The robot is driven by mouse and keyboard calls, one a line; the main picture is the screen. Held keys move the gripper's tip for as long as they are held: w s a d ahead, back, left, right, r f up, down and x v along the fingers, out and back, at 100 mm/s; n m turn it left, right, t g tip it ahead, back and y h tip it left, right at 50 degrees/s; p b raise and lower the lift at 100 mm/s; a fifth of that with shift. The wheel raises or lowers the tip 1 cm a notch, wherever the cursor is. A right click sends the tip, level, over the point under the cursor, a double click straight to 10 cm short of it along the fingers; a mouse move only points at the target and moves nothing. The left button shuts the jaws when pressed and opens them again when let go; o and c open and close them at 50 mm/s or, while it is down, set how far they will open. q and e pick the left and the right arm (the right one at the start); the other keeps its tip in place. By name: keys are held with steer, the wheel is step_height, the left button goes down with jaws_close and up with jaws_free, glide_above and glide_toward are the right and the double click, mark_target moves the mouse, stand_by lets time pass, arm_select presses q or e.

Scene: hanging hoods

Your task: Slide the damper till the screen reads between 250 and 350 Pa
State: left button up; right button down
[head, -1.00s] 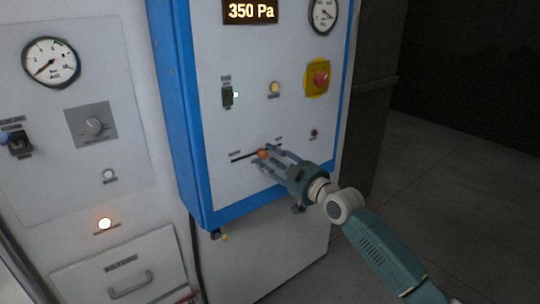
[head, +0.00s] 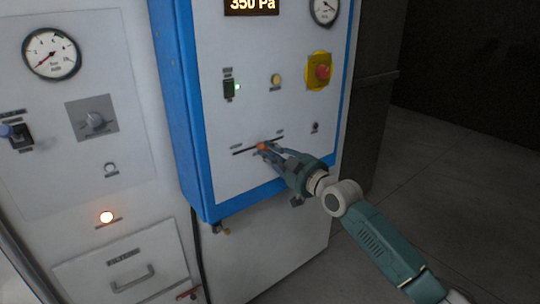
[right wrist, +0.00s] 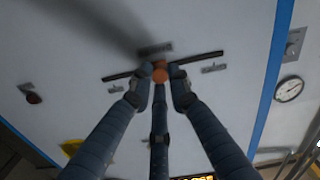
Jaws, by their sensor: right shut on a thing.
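The damper is an orange knob (head: 263,147) on a dark horizontal slot (head: 245,150) in the white panel. The knob stands near the middle of the slot, which runs on to both sides of it. My right gripper (head: 268,150) is shut on the knob. In the right wrist view its fingers (right wrist: 160,80) close around the orange knob (right wrist: 160,71). The screen (head: 251,5) at the top of the panel reads 350 Pa in orange digits; its upper edge is cut off. My left gripper is not in view.
The blue-framed panel also carries a red emergency button (head: 322,71) on yellow, a green-lit switch (head: 231,88) and a gauge (head: 325,10). Floor on the right is clear.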

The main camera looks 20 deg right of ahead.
steer(key=shift+s+a+r, duration=0.2)
steer(key=shift+a+r, duration=0.05)
steer(key=shift+a, duration=0.25)
steer(key=c, duration=1.8)
jaws_free()
steer(key=shift+d, duration=0.1)
steer(key=shift+o, duration=0.9)
steer(key=shift+w+d+f, duration=0.1)
steer(key=shift+d, duration=0.15)
steer(key=shift+s+f, duration=0.1)
steer(key=shift+s, duration=0.15)
steer(key=v, duration=1.1)
steer(key=shift+s+d, duration=0.2)
steer(key=shift+s, duration=0.05)
